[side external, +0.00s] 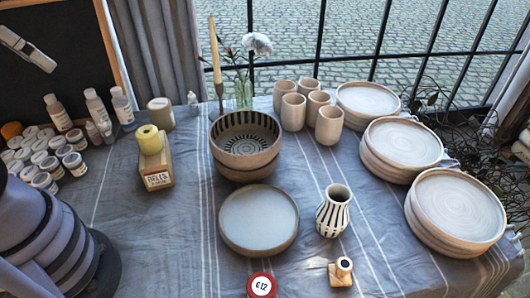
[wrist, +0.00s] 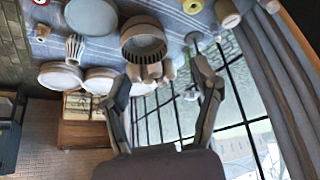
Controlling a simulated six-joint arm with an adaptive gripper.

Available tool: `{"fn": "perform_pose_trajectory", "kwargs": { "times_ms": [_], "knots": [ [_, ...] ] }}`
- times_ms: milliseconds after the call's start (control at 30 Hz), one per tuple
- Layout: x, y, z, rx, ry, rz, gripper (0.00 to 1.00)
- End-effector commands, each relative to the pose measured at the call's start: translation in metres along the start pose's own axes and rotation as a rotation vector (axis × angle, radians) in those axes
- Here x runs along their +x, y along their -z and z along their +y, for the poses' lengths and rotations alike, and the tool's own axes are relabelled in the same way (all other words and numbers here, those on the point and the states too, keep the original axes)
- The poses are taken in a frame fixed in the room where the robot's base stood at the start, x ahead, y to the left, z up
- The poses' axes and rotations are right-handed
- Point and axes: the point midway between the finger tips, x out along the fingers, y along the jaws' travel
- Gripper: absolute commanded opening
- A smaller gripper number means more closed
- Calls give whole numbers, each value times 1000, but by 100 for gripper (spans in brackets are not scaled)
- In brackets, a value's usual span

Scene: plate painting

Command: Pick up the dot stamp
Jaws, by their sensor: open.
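The dot stamp appears to be the small wooden piece with a dark round end (side external: 344,266), on a small wooden block (side external: 338,281) at the front of the table, below the striped vase. In the wrist view a small tan shape (wrist: 41,33) at the upper left looks like it. My gripper (wrist: 160,72) shows in the wrist view with its two fingers wide apart and nothing between them. It is far from the stamp and points across the table toward the window.
Striped bowls (side external: 246,142), cups (side external: 329,125) and plate stacks (side external: 456,210) stand behind and right. Paint jars (side external: 75,163) crowd the left. Cloth left of the plate is clear.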

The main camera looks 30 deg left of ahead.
Motion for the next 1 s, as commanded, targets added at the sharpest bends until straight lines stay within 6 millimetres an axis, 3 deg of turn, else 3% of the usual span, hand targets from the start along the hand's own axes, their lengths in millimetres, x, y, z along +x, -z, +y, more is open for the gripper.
{"fn": "perform_pose_trajectory", "kwargs": {
  "times_ms": [233, 367, 567, 700, 833, 1000],
  "knots": [
    [2, 5, 5, -14, -23, -23, 65],
    [14, 25, 29, -78, -117, -122, 65],
    [50, 69, 99, -265, -315, -387, 65],
    [86, 93, 155, -412, -414, -592, 65],
    [127, 105, 210, -558, -475, -785, 65],
    [191, 104, 284, -762, -508, -1036, 65]
  ]
}}
